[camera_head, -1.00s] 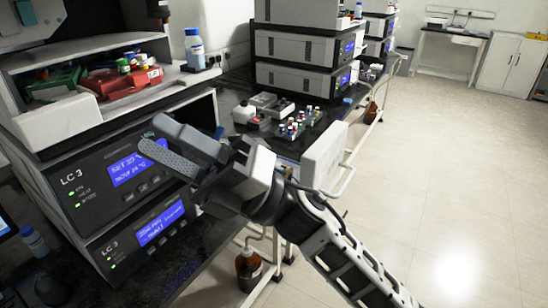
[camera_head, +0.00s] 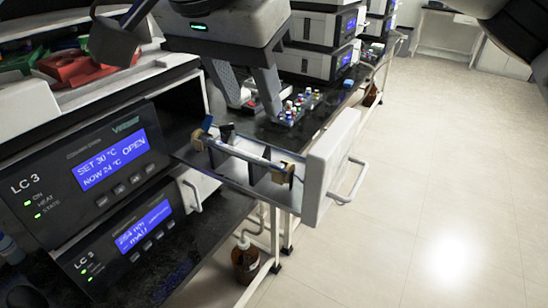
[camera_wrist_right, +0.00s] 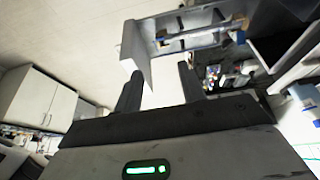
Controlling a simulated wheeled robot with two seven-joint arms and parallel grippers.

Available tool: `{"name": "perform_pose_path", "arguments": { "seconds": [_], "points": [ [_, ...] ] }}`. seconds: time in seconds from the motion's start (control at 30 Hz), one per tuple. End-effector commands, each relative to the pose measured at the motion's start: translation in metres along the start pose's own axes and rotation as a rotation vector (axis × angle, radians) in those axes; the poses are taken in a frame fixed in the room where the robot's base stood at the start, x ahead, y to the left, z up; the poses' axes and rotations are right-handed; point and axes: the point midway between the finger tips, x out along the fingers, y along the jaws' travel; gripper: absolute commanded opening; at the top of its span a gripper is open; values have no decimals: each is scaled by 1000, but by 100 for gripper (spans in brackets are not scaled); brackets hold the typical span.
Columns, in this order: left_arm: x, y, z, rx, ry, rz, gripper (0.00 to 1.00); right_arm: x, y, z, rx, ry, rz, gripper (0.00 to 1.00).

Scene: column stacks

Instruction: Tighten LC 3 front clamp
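The upper LC 3 unit (camera_head: 60,180) has its drawer out to the right, and its display reads OPEN. A slim pale column (camera_head: 245,154) lies along the drawer. The front clamp (camera_head: 284,173), brass-coloured, is beside the white drawer front (camera_head: 330,165); its tightness cannot be told. The rear clamp (camera_head: 198,146) has a blue lever at the oven end. My right gripper (camera_head: 252,106) is open and empty, fingers down, behind and above the drawer, apart from both clamps. Its open fingers also show in the right wrist view (camera_wrist_right: 158,85). A dark part at top left may be my left gripper; it is cut off.
Several small coloured-cap vials (camera_head: 292,108) stand on the dark bench beyond the drawer. A brown bottle (camera_head: 245,262) is below. A red tray (camera_head: 75,68) sits on top of the unit. The floor at right is clear.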

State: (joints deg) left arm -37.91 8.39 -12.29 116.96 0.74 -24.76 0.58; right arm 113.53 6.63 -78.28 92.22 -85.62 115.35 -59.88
Motion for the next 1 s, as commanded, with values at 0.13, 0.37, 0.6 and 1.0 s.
{"name": "perform_pose_path", "arguments": {
  "seconds": [0.13, 0.37, 0.6, 1.0],
  "points": [
    [0, 1, 4, 0, -7, 1, 36, 27, 0, 2, -1, -9, 3, 40],
    [-1, 1, 4, 0, -10, 2, 36, 78, 0, 3, -1, -12, 2, 40],
    [-1, 1, 3, 1, -8, 1, 36, 124, 0, 3, 0, -12, 1, 40],
    [1, -1, -2, 4, 2, -2, 36, 151, 0, 3, 0, -7, -2, 40]
  ]
}}
